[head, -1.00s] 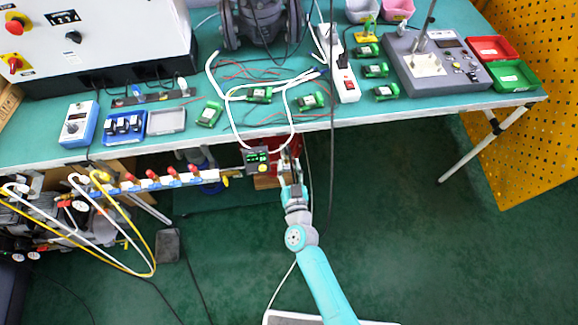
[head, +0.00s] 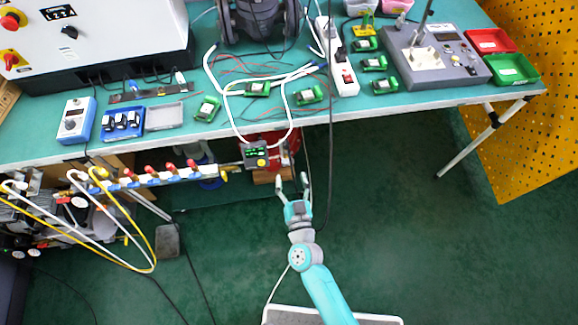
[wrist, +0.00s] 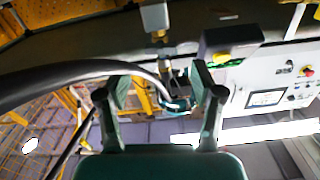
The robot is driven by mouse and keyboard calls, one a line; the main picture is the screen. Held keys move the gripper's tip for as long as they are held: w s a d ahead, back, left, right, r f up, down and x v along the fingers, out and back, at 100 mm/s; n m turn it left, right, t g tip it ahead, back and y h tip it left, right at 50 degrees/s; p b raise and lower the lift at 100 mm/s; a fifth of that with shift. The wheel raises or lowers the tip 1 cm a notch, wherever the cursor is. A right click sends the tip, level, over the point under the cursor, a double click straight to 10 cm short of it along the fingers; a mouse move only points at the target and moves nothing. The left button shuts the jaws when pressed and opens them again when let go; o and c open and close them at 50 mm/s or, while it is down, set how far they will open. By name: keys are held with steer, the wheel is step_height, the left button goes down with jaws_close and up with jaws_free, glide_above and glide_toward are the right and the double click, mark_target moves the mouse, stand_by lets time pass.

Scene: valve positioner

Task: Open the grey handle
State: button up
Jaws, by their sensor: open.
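My gripper (head: 292,178) is open and empty in the head view, in front of the table's front edge, below and right of a small dark box with a green display (head: 256,154). In the wrist view its two spread fingers (wrist: 152,82) have a dark and teal fitting (wrist: 176,98) showing behind the gap, with a metal connector (wrist: 155,18) above it. I cannot make out for sure which part is the grey handle; it may be hidden or too small. No finger visibly touches anything.
A manifold with several red handles (head: 151,170) runs left under the table edge. A red round body (head: 278,146) sits behind the display box. A black cable (head: 331,140) hangs just right of my gripper. The green floor (head: 400,220) to the right is clear.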

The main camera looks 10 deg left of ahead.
mark_target(288, 162)
steer(key=shift+v, duration=2.65)
steer(key=x, duration=0.9)
steer(key=shift+w, duration=0.25)
steer(key=shift+a+f, duration=0.1)
steer(key=shift+a, duration=0.05)
steer(key=c, duration=1.1)
